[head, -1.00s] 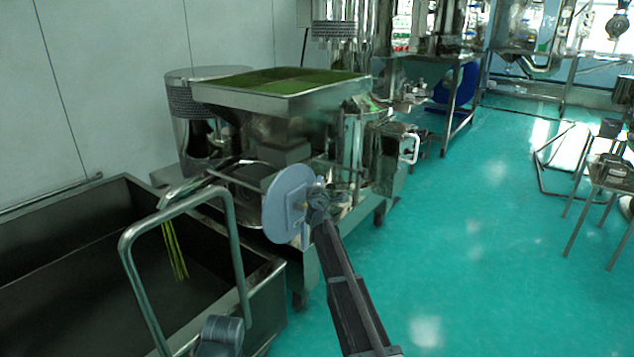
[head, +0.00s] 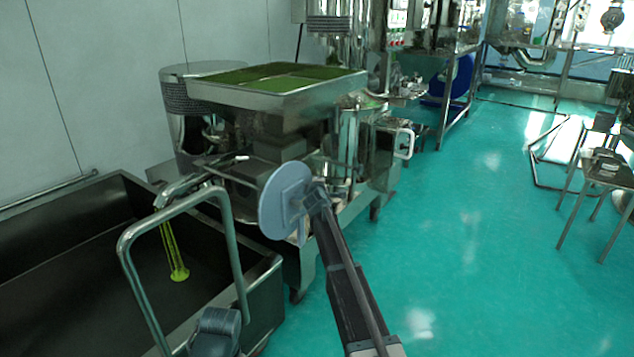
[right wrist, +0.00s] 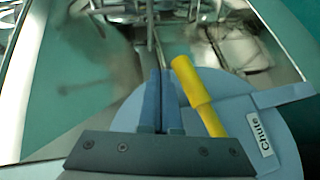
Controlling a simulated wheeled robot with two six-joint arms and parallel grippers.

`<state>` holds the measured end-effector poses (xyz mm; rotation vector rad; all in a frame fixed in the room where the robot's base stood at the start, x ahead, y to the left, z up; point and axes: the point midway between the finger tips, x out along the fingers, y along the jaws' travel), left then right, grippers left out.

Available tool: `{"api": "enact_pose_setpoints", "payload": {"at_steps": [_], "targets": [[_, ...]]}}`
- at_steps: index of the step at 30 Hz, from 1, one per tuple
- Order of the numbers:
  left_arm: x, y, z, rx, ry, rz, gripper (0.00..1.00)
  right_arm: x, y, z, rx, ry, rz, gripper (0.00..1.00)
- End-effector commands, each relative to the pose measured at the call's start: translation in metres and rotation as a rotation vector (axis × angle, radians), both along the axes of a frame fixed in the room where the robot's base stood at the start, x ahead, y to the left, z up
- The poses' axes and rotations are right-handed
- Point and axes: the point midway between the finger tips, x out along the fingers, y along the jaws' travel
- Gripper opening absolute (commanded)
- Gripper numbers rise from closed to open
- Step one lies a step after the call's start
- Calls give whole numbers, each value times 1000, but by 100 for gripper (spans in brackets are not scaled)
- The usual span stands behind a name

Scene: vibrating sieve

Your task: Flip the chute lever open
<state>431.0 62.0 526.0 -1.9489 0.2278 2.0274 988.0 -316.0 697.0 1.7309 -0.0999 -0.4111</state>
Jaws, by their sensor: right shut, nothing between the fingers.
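The chute lever is a yellow handle (right wrist: 196,90) on a round grey-blue disc (right wrist: 272,158) with a label reading "Chute" in the right wrist view. The handle lies tilted, its far end to the upper left. My right gripper (right wrist: 163,75) is shut and empty just left of the handle; I cannot tell whether they touch. In the head view the disc (head: 281,202) faces me on the near side of the sieve machine, with my right gripper (head: 308,191) at its right edge. The yellow handle is hidden there. My left gripper is not in view.
The sieve machine (head: 270,96) carries green material on top. Yellow-green material (head: 172,255) falls from a spout into the dark bin (head: 75,225) at left. A bent tube handle (head: 235,255) rises in front of the bin.

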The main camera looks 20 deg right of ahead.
Motion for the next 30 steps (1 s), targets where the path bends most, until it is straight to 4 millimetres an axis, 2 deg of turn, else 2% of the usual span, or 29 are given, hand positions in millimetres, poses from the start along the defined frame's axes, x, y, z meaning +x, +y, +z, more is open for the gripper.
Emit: {"api": "enact_pose_setpoints", "payload": {"at_steps": [8,13,21,30], "targets": [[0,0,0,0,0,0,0,0,0,0,0,0,0,0],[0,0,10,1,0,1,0,0,1,10,-1,-1,0,0],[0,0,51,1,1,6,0,-1,3,51,-1,0,0,0],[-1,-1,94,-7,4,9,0,-33,-11,94,0,-1,-1,0]]}}
